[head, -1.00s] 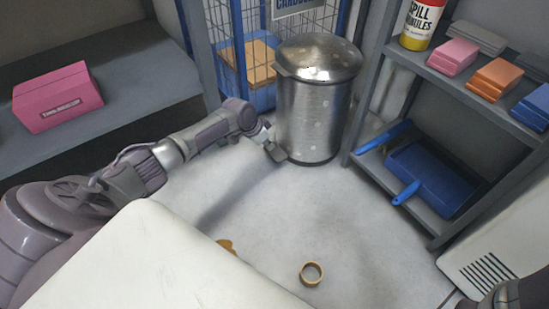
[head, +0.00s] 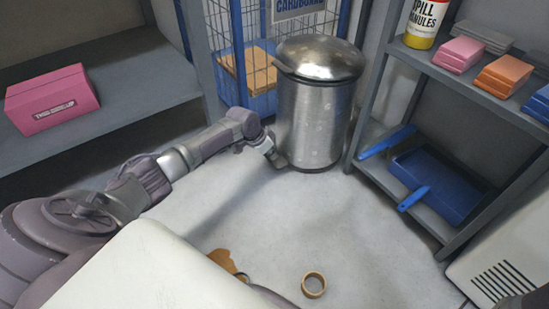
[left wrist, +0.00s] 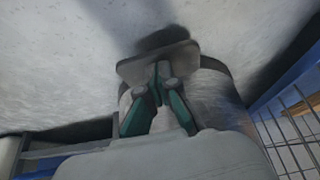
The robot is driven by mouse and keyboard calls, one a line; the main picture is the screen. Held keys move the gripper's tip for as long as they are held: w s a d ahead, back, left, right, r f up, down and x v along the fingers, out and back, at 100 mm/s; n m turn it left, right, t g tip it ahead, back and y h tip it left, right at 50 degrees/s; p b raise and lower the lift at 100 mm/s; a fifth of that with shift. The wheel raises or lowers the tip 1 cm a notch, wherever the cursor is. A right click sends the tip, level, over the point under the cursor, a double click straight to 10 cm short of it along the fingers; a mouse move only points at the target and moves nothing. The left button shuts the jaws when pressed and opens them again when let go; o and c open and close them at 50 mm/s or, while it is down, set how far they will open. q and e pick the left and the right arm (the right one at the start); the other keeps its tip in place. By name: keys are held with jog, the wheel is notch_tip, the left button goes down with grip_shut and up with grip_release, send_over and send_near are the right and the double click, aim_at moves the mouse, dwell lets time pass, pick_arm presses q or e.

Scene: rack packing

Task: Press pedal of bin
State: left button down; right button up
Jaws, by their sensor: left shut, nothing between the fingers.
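The bin (head: 312,120) is a round steel bin with a domed lid (head: 320,57), which looks down. It stands on the floor beside the wire cage. Its dark pedal (head: 279,161) sticks out low at its front left. My left gripper (head: 274,156) is shut and empty, pointing down at the pedal. In the left wrist view the teal-lined fingers (left wrist: 158,92) are together at the flat pedal plate (left wrist: 158,63). I cannot tell whether they touch it. My right gripper is out of view.
A shelf rack (head: 366,105) stands right of the bin, with a blue dustpan (head: 440,187) low down. A blue wire cage (head: 232,65) is behind left. A tape roll (head: 313,285) and a brown scrap (head: 222,259) lie on otherwise clear floor.

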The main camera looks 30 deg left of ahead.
aim_at(270, 161)
pick_arm(q)
notch_tip(270, 161, down, 3)
jog(key=shift+s+r+b, duration=0.1)
jog(key=shift+s+b, duration=0.05)
jog(key=shift+b, duration=0.25)
jog(key=shift+f, duration=0.45)
jog(key=s+p, duration=0.1)
jog(key=p, duration=0.1)
jog(key=s+a+r+p, duration=0.1)
jog(key=s+p, duration=0.1)
jog(key=shift+r, duration=0.2)
jog(key=shift+a, duration=0.1)
jog(key=shift+w+f, duration=0.1)
jog(key=shift+w, duration=0.05)
jog(key=v, duration=1.2)
